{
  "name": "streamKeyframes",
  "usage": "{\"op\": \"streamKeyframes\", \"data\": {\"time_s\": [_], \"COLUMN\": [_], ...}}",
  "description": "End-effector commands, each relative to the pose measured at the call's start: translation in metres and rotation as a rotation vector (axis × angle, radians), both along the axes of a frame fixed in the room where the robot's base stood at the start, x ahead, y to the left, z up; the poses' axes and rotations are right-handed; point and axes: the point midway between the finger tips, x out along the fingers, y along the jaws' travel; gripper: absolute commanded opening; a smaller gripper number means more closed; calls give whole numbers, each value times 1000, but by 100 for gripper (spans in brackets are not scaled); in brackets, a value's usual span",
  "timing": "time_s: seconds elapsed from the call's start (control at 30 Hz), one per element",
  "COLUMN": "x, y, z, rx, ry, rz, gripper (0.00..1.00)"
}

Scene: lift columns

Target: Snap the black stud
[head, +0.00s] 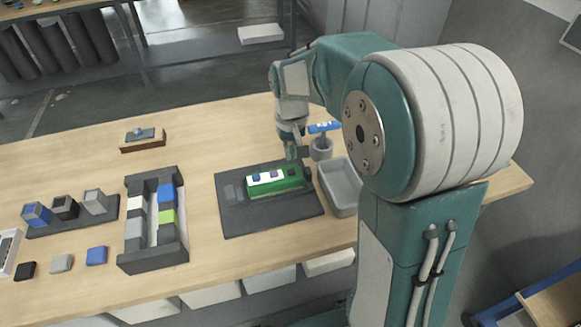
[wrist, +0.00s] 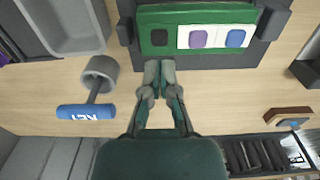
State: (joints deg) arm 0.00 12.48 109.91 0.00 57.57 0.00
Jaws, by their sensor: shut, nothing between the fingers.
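A green block (head: 275,180) sits on a dark grey base plate (head: 240,215). The black stud (wrist: 159,37) is on the block's top, a dark square at the left in the wrist view and at the right end in the head view (head: 291,172). Beside it are two white squares, one with a purple stud (wrist: 198,38) and one with a blue stud (wrist: 235,38). My gripper (wrist: 160,65) is shut and empty. In the wrist view its tips show just below the block's near edge, close to the black stud; I cannot tell whether they touch.
A blue-handled tool (wrist: 85,112) stands in a grey cup (head: 321,150) near my gripper. A grey bin (head: 339,185) is right of the plate. A dark rack (head: 152,260) with coloured blocks is left.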

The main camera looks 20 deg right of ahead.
Motion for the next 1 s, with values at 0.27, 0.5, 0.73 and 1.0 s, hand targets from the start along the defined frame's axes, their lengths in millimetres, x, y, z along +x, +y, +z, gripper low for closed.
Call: {"op": "streamKeyframes", "data": {"time_s": [0.27,0.5,0.73,1.0], "x": [0,0,0,0], "y": [0,0,0,0], "z": [22,39,40,40], "rx": [0,0,0,0], "ry": [-2,-1,1,1], "rz": [0,0,0,0], "gripper": [0,0,0,0]}}
